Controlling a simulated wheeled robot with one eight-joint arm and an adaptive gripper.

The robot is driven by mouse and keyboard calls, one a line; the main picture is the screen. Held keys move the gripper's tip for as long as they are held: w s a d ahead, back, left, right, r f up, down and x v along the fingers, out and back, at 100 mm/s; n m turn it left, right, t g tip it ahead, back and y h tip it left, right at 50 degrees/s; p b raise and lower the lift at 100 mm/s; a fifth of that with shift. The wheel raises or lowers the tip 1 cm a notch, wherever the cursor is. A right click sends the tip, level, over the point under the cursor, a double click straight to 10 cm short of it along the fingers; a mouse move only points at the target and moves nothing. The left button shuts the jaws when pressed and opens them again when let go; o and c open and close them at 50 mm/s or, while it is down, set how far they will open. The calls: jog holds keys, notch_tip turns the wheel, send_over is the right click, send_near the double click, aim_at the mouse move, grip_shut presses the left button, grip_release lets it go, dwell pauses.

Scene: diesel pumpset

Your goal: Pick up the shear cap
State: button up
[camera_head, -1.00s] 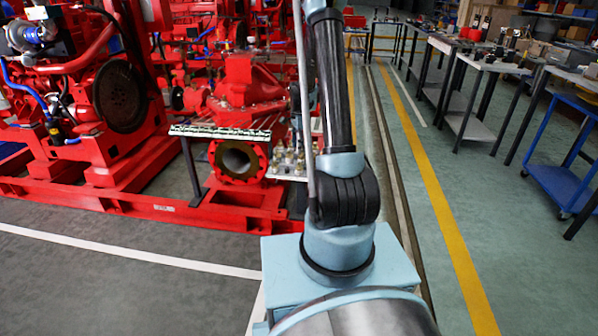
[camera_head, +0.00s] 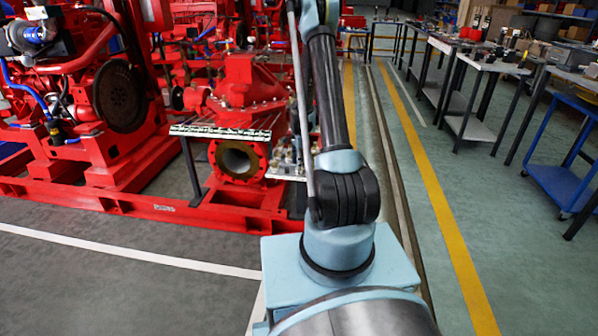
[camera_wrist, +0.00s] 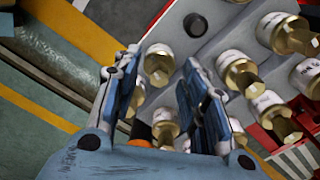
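My gripper (camera_wrist: 163,66) is open over a pale tray (camera_wrist: 215,45) of several brass fittings with white labelled bands. One fitting (camera_wrist: 158,62) shows between the fingertips, and another (camera_wrist: 165,124) shows lower between the fingers. I cannot tell whether the fingers touch either. More fittings stand at the right, such as one (camera_wrist: 238,72) beside the right finger. The labels are too small to read, so I cannot tell which is the shear cap. In the head view the tray (camera_head: 284,177) is partly hidden behind my arm, and my gripper cannot be made out.
A dark round post (camera_wrist: 195,25) and an orange and black part (camera_wrist: 140,132) show near the gripper. A red pump flange (camera_head: 238,160) and a narrow panel (camera_head: 220,133) are left of the tray. Worktables (camera_head: 490,66) line the right; the floor between is clear.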

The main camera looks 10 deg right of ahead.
jog(key=shift+f, duration=0.15)
grip_shut()
notch_tip(320, 180, up, 10)
dwell(0.9)
